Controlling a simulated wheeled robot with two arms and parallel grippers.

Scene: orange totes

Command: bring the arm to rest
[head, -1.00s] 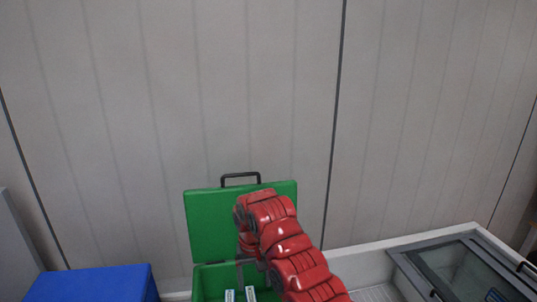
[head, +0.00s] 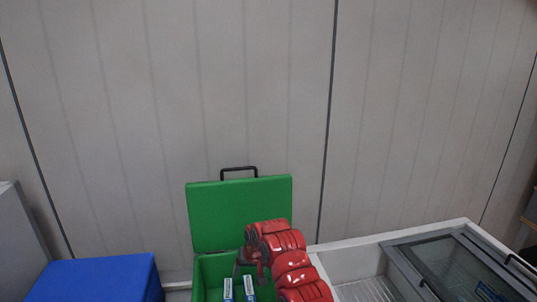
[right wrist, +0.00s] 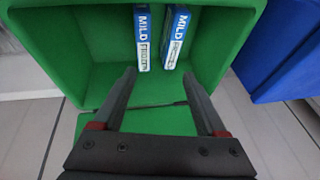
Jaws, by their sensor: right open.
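My right arm, red, reaches in from the lower right in the head view. Its gripper (right wrist: 158,85) shows in the right wrist view, with its two dark fingers apart and nothing between them. The fingers are over the open green box (right wrist: 100,85). Two blue-and-white cartons marked "MILD" stand side by side in the box, a left one (right wrist: 143,38) and a right one (right wrist: 176,38); the fingertips appear apart from them. In the head view the green box's lid (head: 225,215) is up. My left gripper is not in view.
A blue box (head: 95,278) stands left of the green box, with a gap between. At the right is a white chest (head: 350,265) with a grey-framed glass lid (head: 455,265). A pale panelled wall is behind. A grey object (head: 18,235) is at the far left.

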